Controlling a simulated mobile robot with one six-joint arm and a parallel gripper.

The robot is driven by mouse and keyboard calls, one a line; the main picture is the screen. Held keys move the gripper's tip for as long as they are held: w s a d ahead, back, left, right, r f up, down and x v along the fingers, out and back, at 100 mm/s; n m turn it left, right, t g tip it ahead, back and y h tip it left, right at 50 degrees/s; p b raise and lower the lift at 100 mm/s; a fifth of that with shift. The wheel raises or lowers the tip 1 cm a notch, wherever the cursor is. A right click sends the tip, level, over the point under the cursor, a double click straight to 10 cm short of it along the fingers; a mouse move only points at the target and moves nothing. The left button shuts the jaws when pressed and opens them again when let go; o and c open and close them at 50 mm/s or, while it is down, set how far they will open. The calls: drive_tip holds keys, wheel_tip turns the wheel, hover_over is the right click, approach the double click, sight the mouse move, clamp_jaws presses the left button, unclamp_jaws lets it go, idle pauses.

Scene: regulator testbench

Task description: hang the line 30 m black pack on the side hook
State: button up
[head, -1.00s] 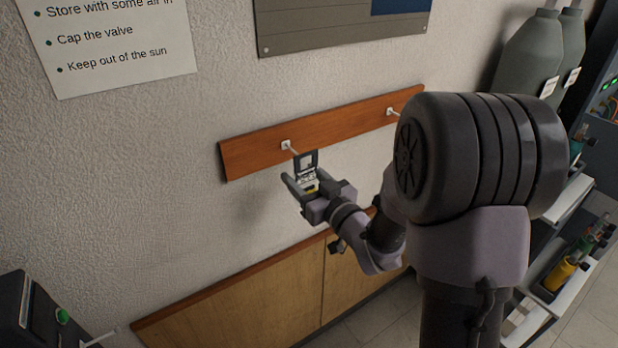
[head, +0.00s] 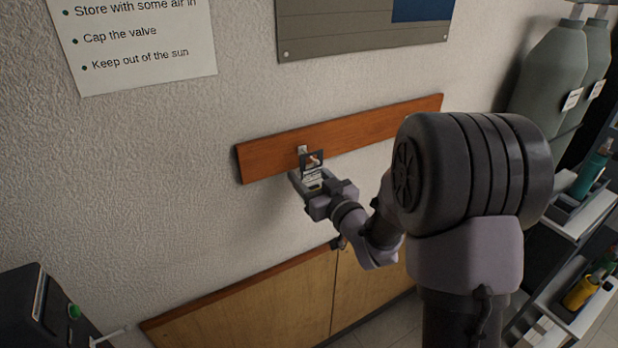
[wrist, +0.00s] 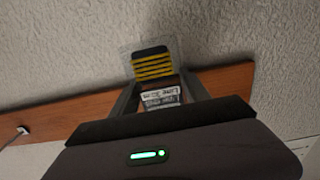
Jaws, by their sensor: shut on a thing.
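The line pack is a small black-framed packet with a square opening at its top (head: 313,158). In the wrist view its clear pouch shows yellow and black bands (wrist: 152,64) and a printed label (wrist: 160,98). My gripper (head: 306,180) is shut on its lower part and holds it upright close to the wooden rail. A white-based hook (head: 303,149) is on the rail at the pack's top. A piece of the hook shows in the pack's opening; I cannot tell whether it passes through. The wrist view does not show this hook, which the pack seems to cover.
The wooden rail (head: 262,160) runs along the white wall. The wrist view shows another hook (wrist: 22,130) at the left. Wooden cabinets (head: 240,312) stand below. Shelves with bottles (head: 590,175) are at the right, and a dark device (head: 35,310) is at the lower left.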

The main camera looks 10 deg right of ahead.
idle(0.3)
drive_tip(key=o, duration=1.5)
drive_tip(key=shift+s, duration=0.1)
